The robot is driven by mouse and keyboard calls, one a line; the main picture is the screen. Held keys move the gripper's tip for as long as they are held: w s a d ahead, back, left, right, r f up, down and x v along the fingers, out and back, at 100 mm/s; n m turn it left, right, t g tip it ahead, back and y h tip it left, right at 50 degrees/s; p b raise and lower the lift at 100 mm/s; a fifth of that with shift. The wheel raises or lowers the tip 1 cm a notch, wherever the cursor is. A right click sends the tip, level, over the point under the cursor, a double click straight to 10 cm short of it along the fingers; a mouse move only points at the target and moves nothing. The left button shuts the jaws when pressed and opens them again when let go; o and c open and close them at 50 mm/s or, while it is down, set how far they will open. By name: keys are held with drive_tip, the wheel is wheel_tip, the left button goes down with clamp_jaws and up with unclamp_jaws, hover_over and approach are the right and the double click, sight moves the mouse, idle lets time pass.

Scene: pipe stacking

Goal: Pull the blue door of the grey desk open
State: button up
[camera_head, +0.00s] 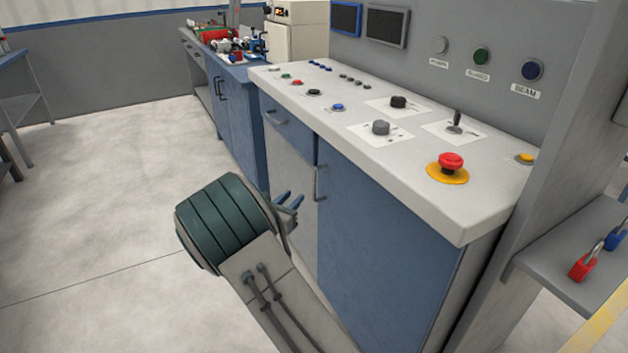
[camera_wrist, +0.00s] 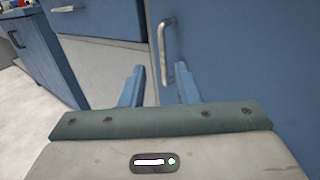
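The grey desk (camera_head: 430,190) stands right of centre in the head view, its sloped top full of controls. Its blue door (camera_head: 375,240) is on the front, right side, and looks shut. The door's metal handle (camera_head: 319,183) is upright near its left edge; it also shows in the wrist view (camera_wrist: 163,52). My gripper (camera_head: 294,202) is in front of the desk, just left of the handle in the head view. In the wrist view its two blue fingers (camera_wrist: 157,88) are apart with nothing between them. The handle lies beyond the fingertips, slightly right of the middle between them.
Left of the blue door are a blue drawer (camera_head: 287,128) and a pale panel (camera_head: 290,170) below it. A blue workbench (camera_head: 235,110) with tools stands further back. A grey shelf (camera_head: 575,255) with padlocks is at the right.

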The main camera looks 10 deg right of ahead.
sight(313, 177)
drive_tip(key=b+x, duration=0.2)
drive_tip(key=x, duration=1.1)
drive_tip(key=shift+s, duration=0.1)
clamp_jaws()
